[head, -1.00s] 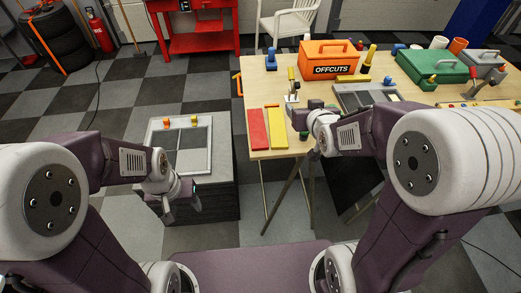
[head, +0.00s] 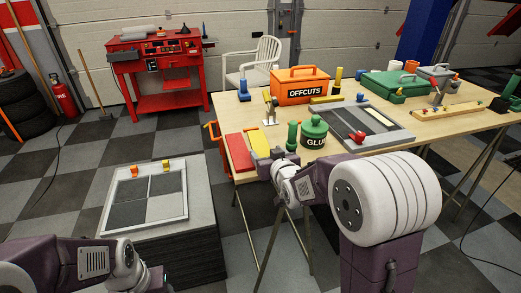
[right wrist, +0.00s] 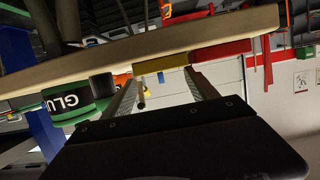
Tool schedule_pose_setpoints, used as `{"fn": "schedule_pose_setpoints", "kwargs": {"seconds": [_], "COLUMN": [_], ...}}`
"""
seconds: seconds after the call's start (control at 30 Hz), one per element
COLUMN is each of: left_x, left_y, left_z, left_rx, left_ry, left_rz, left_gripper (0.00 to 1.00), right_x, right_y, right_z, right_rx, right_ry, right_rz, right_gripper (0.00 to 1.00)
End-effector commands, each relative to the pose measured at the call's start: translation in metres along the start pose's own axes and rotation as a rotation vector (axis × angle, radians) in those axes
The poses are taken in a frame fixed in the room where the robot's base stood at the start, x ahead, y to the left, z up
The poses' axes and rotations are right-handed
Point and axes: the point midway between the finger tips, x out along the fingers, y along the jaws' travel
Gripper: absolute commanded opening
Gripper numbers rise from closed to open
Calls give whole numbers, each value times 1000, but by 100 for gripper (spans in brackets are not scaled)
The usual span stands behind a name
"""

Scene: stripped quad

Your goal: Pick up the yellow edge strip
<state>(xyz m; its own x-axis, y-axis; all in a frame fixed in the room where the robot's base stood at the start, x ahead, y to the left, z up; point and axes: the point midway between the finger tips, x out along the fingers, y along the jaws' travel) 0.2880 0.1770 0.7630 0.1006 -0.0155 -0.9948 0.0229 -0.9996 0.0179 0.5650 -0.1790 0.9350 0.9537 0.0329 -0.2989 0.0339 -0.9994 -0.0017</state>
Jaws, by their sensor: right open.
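The yellow edge strip (head: 260,143) lies on the wooden table near its left front corner, beside a red strip (head: 238,152). My right arm hides part of its near end in the head view. My right gripper (head: 273,167) is at the front edge of the table, by that near end. In the right wrist view, which is upside down, the open fingers (right wrist: 160,88) point at the end of the yellow strip (right wrist: 160,63), which shows between the fingertips; nothing is held. My left arm is at the lower left, its gripper out of view.
A green glue pot (head: 313,132) stands close to the right of the strip, with a green-handled tool (head: 292,135) between. An orange offcuts box (head: 299,83) and a grey framed tray (head: 365,122) are farther back. A low stand (head: 190,235) is to the left.

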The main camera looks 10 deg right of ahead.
Motion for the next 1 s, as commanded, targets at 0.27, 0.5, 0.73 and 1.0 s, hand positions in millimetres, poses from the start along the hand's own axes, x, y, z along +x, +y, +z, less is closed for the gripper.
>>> {"fn": "schedule_pose_setpoints", "kwargs": {"seconds": [0.27, 0.5, 0.73, 1.0], "left_x": [4, 4, 5, 5], "left_y": [0, 0, 0, 0], "left_z": [0, 0, 1, 1], "left_rx": [0, 0, 0, 0], "left_ry": [0, 0, 0, 0], "left_rz": [0, 0, 0, 0], "left_gripper": [55, 55, 55, 55], "right_x": [40, 52, 52, 52], "right_y": [-1, -1, -1, 0], "right_z": [2, 6, 8, 8], "right_rx": [-1, -3, -4, -4], "right_ry": [-2, -13, -17, -15], "right_rz": [-1, -1, 0, 0], "right_gripper": [67, 67, 29, 7]}}
